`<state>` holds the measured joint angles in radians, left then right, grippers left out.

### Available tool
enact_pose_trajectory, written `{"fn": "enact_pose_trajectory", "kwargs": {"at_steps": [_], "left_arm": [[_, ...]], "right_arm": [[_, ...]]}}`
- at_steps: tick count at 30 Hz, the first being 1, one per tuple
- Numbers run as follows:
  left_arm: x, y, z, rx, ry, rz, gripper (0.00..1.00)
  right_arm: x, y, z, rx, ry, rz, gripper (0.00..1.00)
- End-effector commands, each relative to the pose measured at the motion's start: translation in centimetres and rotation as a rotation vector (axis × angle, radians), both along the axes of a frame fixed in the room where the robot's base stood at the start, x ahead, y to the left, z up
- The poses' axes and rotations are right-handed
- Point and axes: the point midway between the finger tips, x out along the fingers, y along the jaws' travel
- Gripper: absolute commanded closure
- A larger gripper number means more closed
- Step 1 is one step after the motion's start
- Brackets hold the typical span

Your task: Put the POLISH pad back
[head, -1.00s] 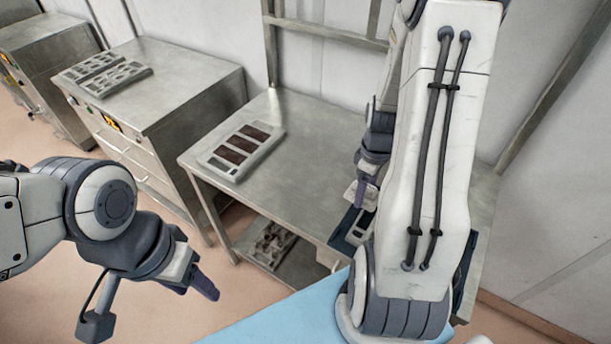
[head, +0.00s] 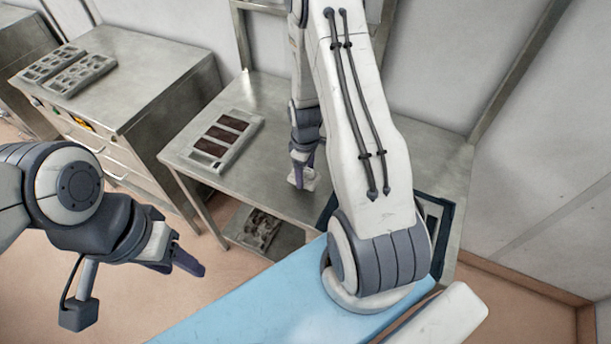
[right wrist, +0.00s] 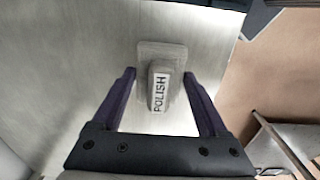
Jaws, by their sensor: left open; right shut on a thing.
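The POLISH pad (head: 303,181) is a pale grey block on a wider flat base, with its label readable in the right wrist view (right wrist: 160,92). My right gripper (head: 302,166) points down and is shut on the pad's raised handle. The pad is over the bare steel table, left of a dark-edged tray (head: 441,207); I cannot tell whether it touches the table. That tray is largely hidden behind my right arm. My left gripper (head: 188,262) is open and empty, out over the floor in front of the table.
A grey tray (head: 238,157) with dark brown compartments lies on the table's left part. Another mould (head: 257,228) sits on the shelf below. A steel cabinet (head: 150,75) with grey moulds stands left. The table (head: 262,95) is bare between tray and pad.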

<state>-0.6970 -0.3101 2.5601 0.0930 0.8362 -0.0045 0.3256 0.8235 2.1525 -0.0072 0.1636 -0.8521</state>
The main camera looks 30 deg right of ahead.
Motion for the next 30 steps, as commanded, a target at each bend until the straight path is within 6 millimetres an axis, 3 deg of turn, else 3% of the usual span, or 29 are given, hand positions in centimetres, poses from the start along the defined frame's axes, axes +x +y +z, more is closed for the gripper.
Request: {"fn": "enact_pose_trajectory", "kwargs": {"at_steps": [7, 20, 21, 22, 23, 30], "left_arm": [[0.0, 0.0, 1.5, 0.0, 0.0, -0.002, 0.48], [0.0, 0.0, 1.0, 0.0, 0.0, -0.002, 0.48], [0.0, 0.0, 1.1, 0.0, 0.0, -0.002, 0.48], [0.0, 0.0, 1.1, 0.0, 0.0, -0.002, 0.48], [0.0, 0.0, 1.1, 0.0, 0.0, -0.002, 0.48], [0.0, 0.0, 1.3, 0.0, 0.0, -0.002, 0.48]], "right_arm": [[-0.1, 0.0, -2.8, 0.001, 0.003, -0.001, 0.68], [-0.1, 0.0, -3.7, 0.0, 0.0, 0.0, 0.68], [-0.1, -0.1, -3.7, 0.0, 0.0, 0.0, 0.16], [-0.1, -0.1, -3.6, 0.0, 0.0, 0.0, 0.04], [-0.1, -0.1, -3.6, 0.0, 0.0, 0.0, 0.0], [-0.1, 0.0, -3.5, 0.0, 0.0, 0.0, 0.0]]}}
